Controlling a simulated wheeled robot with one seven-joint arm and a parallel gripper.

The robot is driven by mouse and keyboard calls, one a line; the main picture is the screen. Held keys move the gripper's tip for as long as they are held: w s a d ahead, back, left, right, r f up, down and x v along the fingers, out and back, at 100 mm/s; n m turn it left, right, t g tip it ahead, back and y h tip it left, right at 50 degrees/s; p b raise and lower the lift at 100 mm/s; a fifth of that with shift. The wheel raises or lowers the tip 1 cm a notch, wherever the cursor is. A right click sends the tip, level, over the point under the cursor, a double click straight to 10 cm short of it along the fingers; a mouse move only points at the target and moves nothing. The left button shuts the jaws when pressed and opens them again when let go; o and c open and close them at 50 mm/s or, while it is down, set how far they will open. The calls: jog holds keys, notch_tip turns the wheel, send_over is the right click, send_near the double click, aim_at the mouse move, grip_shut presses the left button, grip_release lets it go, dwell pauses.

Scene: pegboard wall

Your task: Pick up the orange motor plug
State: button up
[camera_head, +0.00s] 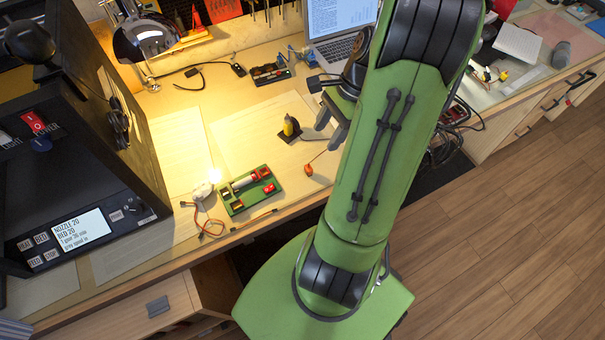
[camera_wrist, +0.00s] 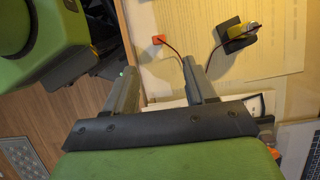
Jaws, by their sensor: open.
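The orange motor plug (camera_head: 308,169) lies on the pale workbench near its front edge. It also shows in the wrist view (camera_wrist: 157,40), as a small orange-red block with a thin dark wire. The wire runs toward a small yellow motor (camera_head: 288,128) in a dark holder, which also shows in the wrist view (camera_wrist: 240,33). My gripper (camera_head: 320,138) is open and empty above the bench. In the wrist view, my gripper (camera_wrist: 158,68) has its fingertips apart, with the plug beyond them and between them in the picture. The wire passes close to the right fingertip.
A green board (camera_head: 232,208) with red parts lies left of the plug, beside loose wires (camera_head: 207,226). A black machine with a screen (camera_head: 82,229) stands at the left. A laptop (camera_head: 340,25) and a lamp (camera_head: 145,38) are at the back. Bare bench surrounds the plug.

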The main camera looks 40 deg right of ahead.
aim_at(310, 167)
jog(key=b+x, duration=0.5)
jog(key=x, duration=0.7)
jog(key=shift+s+f, duration=0.15)
jog(key=shift+f, duration=0.1)
jog(key=shift+r, duration=0.1)
jog(key=shift+c, duration=0.6)
jog(key=shift+d, duration=0.1)
grip_shut()
